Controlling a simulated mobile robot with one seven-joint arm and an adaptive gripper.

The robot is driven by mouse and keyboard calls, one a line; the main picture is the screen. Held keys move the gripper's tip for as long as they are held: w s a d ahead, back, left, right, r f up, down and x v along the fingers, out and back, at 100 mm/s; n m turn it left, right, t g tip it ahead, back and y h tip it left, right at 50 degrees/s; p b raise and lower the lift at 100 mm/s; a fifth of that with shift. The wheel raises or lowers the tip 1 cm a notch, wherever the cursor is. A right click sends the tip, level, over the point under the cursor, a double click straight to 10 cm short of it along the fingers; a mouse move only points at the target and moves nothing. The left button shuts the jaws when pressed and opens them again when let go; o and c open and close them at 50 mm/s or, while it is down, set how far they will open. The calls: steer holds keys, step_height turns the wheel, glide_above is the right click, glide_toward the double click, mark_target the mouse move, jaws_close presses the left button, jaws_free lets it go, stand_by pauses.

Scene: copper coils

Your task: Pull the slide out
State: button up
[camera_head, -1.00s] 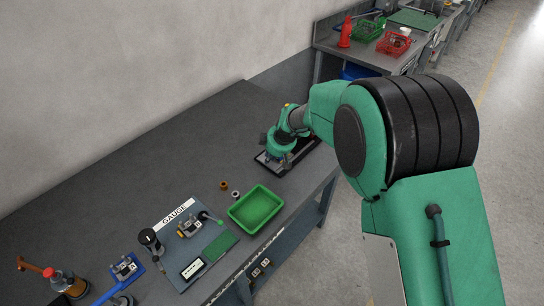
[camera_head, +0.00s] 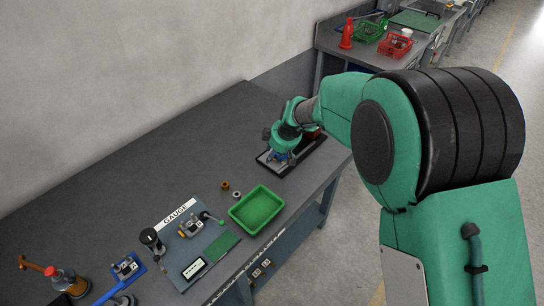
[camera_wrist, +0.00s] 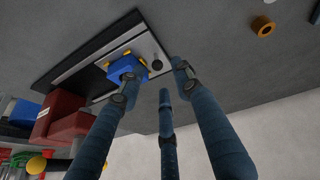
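The slide unit is a dark base (camera_head: 318,144) with a pale rail, lying near the far right end of the bench. In the wrist view, a blue block (camera_wrist: 126,68) with yellow parts sits on the pale rail plate (camera_wrist: 143,46), beside a small black knob (camera_wrist: 157,66). A dark red block (camera_wrist: 58,117) is at the other end. My gripper (camera_head: 279,158) is over the unit in the head view. In the wrist view, its blue fingers (camera_wrist: 154,80) are spread apart with nothing held. The left fingertip overlaps the blue block's edge; I cannot tell whether it touches.
A green tray (camera_head: 257,208), a brown ring (camera_head: 225,185) and a gauge board (camera_head: 190,222) are nearer me on the bench. The ring also shows in the wrist view (camera_wrist: 263,27). The left bench middle is clear.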

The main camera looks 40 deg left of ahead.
steer(key=v, duration=0.7)
steer(key=shift+r, duration=0.3)
steer(key=shift+d, duration=0.15)
steer(key=w+d+r+m+t, duration=0.1)
steer(key=d+r+m, duration=0.2)
steer(key=d+r, duration=0.65)
steer(key=w+d+r+m+t+h, duration=0.1)
steer(key=d+r+m, duration=0.25)
steer(key=d, duration=1.15)
steer(key=w+d+r+m, duration=0.1)
steer(key=d+r+m, duration=0.2)
steer(key=d+r, duration=0.65)
steer(key=s+d+r+m+t+h, duration=0.15)
steer(key=s+d, duration=0.25)
steer(key=d, duration=0.6)
steer(key=s+d+m, duration=0.3)
steer(key=s+d, duration=0.1)
steer(key=d, duration=0.6)
steer(key=s+d+f+m+h, duration=0.2)
steer(key=s+d+m, duration=0.4)
steer(key=s+d, duration=0.8)
steer(key=shift+d+f+m+t, duration=0.2)
steer(key=shift+f+m+t, duration=0.05)
steer(key=shift+m+t, duration=0.2)
